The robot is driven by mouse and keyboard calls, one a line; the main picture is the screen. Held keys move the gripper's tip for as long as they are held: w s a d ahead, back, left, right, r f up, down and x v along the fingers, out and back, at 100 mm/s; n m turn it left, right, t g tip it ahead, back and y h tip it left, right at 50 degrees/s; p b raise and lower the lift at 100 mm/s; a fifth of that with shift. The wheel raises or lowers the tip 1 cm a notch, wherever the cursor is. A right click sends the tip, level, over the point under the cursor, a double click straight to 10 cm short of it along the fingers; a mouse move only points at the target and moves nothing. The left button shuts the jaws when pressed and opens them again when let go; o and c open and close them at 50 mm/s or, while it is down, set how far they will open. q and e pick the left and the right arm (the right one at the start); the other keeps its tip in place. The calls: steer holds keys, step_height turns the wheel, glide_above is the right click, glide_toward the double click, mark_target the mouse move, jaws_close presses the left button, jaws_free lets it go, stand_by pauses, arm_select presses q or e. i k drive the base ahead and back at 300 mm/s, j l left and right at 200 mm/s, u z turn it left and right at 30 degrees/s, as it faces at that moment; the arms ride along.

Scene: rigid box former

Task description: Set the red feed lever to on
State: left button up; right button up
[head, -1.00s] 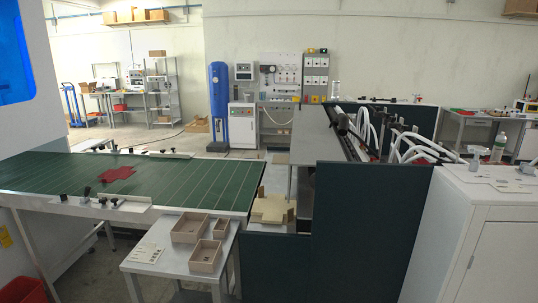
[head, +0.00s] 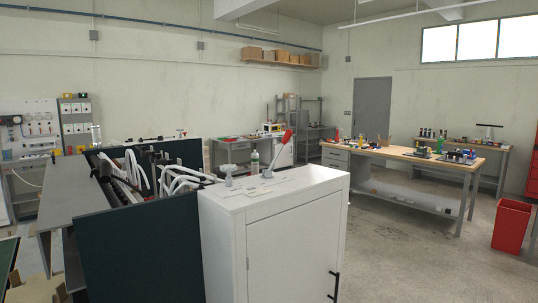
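The red feed lever (head: 284,138) stands on top of a white cabinet (head: 270,195) near the middle of the head view. Its red handle sits on a thin metal rod that leans up and to the right from a base on the cabinet top. I cannot read the markings around its base, so its setting is unclear. Neither of my grippers shows in the view.
A dark green panelled machine (head: 130,250) with white hoses adjoins the cabinet on the left. Grey floor (head: 420,260) is clear right of the cabinet.

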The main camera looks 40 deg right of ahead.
mark_target(287, 137)
steer(key=z, duration=1.5)
steer(key=i+j+z, duration=0.1)
steer(key=i+j, duration=0.55)
